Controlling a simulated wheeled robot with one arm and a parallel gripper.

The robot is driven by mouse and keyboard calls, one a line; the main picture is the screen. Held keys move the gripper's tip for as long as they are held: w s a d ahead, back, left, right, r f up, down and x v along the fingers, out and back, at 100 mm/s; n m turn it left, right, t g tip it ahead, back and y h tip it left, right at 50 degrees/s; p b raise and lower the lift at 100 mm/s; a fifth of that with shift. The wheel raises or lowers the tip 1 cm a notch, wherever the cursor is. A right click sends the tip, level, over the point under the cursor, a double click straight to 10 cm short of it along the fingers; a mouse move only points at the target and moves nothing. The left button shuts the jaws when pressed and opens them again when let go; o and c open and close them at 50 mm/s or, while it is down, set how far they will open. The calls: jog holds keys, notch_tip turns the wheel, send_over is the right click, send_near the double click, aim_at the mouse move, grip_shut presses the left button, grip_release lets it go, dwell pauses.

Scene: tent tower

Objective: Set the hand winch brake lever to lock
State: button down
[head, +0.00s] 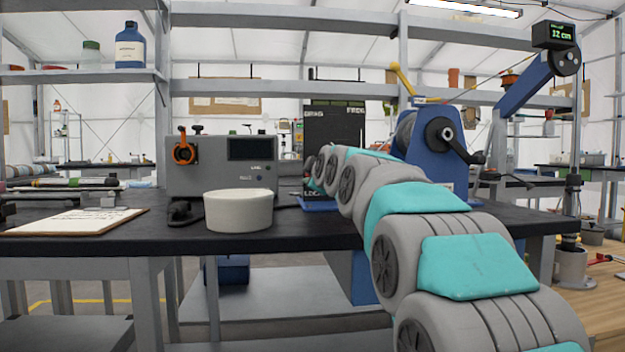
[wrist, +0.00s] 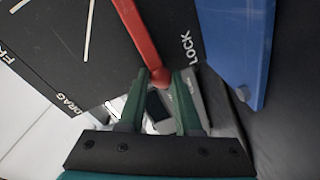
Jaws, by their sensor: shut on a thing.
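The brake lever (wrist: 139,36) is a red bar with a ball end, lying across a black panel (wrist: 60,45) in the wrist view. Its ball end is nearest the white LOCK lettering; DRAG and FREE lie farther left. No line mark shows by LOCK. My gripper (wrist: 162,78) has its green fingers closed around the ball end. In the head view the panel (head: 340,125) stands upright beside the blue winch (head: 432,135) with its black crank. The lever is not visible there, and my arm covers the panel's lower part.
A grey instrument box (head: 222,165) with an orange ring stands left of the panel. A white round tub (head: 238,211) sits at the bench's front edge. A clipboard (head: 75,221) lies farther left. A blue boom with a small display (head: 553,36) rises at the right.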

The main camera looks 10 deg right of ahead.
jog(key=shift+w+f, duration=0.1)
jog(key=shift+f, duration=0.3)
jog(key=c, duration=0.6)
grip_release()
jog(key=shift+d+r, duration=0.1)
jog(key=shift+c, duration=0.2)
jog(key=shift+s+r, duration=0.1)
jog(key=shift+s, duration=0.1)
jog(key=s, duration=0.4)
jog(key=s+r, duration=0.1)
jog(key=s, duration=0.2)
jog(key=shift+d, duration=0.4)
jog(key=shift+s+f, duration=0.15)
jog(key=shift+s, duration=0.05)
